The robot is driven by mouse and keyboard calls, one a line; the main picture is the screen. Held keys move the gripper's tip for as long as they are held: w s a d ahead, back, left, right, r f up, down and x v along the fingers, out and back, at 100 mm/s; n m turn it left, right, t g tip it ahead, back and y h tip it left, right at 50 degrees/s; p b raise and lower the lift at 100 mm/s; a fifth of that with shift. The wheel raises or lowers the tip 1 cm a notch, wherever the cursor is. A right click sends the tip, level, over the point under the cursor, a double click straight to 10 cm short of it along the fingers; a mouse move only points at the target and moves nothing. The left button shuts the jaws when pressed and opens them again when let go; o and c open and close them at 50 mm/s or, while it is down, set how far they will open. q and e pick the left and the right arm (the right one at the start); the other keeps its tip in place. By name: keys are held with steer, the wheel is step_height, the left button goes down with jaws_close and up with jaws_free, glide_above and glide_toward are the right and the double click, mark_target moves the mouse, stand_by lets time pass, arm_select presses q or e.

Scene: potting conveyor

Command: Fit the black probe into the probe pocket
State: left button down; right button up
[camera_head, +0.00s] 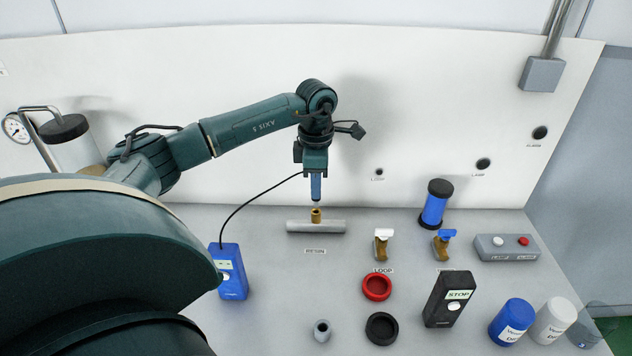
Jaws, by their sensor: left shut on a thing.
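My left gripper (315,174) points straight down near the middle of the head view and is shut on a slim probe (316,188). Just under the tip, a brass socket (316,216), apparently the probe pocket, stands up from a grey pipe (299,227) above the RESIN label. The tip looks a little above the socket; a small gap shows. My right gripper is not in view.
Two brass valves (381,247) (443,246), a blue cylinder (433,206) and a button box (506,247) stand to the right. Red (376,287) and black (381,329) rings, a STOP box (449,299) and jars (511,322) lie in front. The bench between meter and rings is mostly clear.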

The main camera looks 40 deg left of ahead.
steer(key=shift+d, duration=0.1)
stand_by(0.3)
arm_select(q)
steer(key=shift+f+b, duration=0.65)
steer(key=shift+f, duration=0.35)
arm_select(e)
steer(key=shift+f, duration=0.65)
arm_select(q)
steer(key=shift+f+b, duration=0.55)
steer(key=shift+f, duration=0.3)
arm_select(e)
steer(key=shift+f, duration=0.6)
arm_select(q)
steer(key=c, duration=1.2)
jaws_free()
steer(key=shift+c, duration=0.2)
step_height(320, 180, up, 3)
steer(key=shift+r, duration=0.1)
step_height(320, 180, up, 10)
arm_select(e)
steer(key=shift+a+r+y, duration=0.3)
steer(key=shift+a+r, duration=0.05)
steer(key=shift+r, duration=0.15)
